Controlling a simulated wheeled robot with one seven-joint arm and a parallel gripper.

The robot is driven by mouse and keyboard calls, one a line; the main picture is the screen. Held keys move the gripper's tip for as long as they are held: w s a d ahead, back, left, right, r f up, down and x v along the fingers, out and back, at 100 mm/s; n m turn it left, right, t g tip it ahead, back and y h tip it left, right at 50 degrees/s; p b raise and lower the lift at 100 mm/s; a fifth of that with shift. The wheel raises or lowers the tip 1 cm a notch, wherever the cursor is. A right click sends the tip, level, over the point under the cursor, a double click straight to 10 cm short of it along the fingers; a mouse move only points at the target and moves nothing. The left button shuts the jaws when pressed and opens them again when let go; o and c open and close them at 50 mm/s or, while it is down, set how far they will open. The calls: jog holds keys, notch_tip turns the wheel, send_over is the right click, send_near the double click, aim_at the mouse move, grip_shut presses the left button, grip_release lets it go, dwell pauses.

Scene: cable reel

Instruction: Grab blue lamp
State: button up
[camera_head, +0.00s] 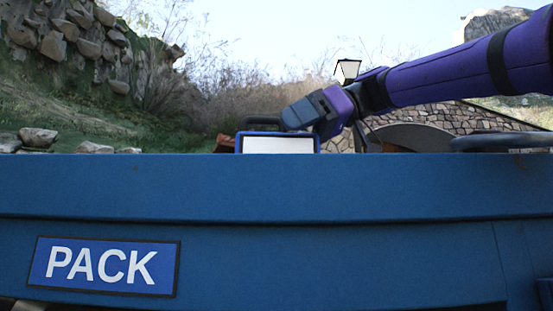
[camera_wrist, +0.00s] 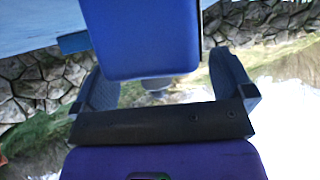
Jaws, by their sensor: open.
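The blue lamp (camera_head: 240,145) shows a white front panel and a dark handle above the far edge of a large blue surface in the head view. My gripper (camera_head: 302,112) reaches in from the right and is at the lamp's top right, overlapping it in the picture. In the wrist view, the lamp's blue body (camera_wrist: 145,40) lies between and beyond the two spread fingers of my gripper (camera_wrist: 158,78). The gripper is open. I cannot tell whether a finger touches the lamp. Part of the lamp's handle is hidden behind the gripper.
The blue front (camera_head: 300,190) with a PACK sign (camera_head: 104,266) fills the lower head view and hides what lies behind it. A dark curved object (camera_head: 500,141) sits at the right. A reddish-brown object (camera_head: 225,142) is left of the lamp. Stone walls stand behind.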

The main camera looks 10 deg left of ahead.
jog(key=shift+x, duration=0.8)
jog(key=shift+c, duration=0.5)
jog(key=c, duration=1.3)
jog(key=shift+r, duration=0.2)
